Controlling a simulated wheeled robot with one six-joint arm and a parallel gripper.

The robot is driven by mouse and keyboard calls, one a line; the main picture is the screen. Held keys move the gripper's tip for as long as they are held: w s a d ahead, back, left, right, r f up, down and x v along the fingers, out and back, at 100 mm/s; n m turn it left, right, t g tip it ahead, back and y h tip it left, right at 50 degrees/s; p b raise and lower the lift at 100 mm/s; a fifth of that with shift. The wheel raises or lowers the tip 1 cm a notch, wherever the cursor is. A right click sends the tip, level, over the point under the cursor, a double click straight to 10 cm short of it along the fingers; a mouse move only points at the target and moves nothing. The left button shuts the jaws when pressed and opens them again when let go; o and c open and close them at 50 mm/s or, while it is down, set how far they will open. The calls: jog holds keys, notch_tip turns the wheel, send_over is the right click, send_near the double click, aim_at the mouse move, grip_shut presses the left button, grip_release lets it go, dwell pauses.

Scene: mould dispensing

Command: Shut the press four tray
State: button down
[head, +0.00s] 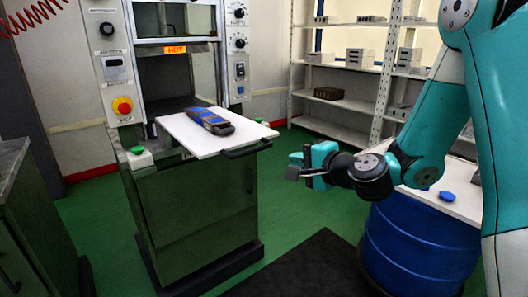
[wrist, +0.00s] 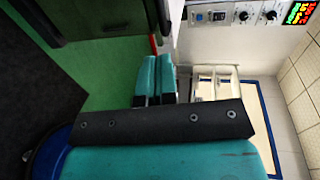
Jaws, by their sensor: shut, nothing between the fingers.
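The press (head: 190,215) stands left of centre in the head view, a green cabinet with a grey control frame. Its white tray (head: 185,133) is pulled out toward the front right, with a dark handle (head: 247,149) on its front edge. A dark blue and black object (head: 208,120) lies on the tray. My gripper (head: 299,166) is shut and empty, to the right of the tray handle and apart from it. In the wrist view its teal fingers (wrist: 155,78) are close together. No number marking the press is readable.
A blue drum (head: 415,245) with a white top stands at the right, close beneath my arm. Shelving (head: 345,105) holds grey blocks at the back. A grey-topped cabinet (head: 12,160) is at the left edge. Green floor and a dark mat (head: 315,270) lie in front.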

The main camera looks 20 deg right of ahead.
aim_at(258, 149)
jog(key=p+x, duration=0.3)
jog(key=x, duration=0.3)
jog(key=p+x, duration=0.4)
jog(key=x, duration=0.2)
jog(key=shift+w+a+r, duration=0.15)
jog(key=shift+w+a, duration=0.1)
jog(key=shift+a, duration=0.05)
jog(key=shift+w+a+p, duration=0.1)
jog(key=shift+w+p, duration=0.2)
jog(key=shift+w, duration=0.15)
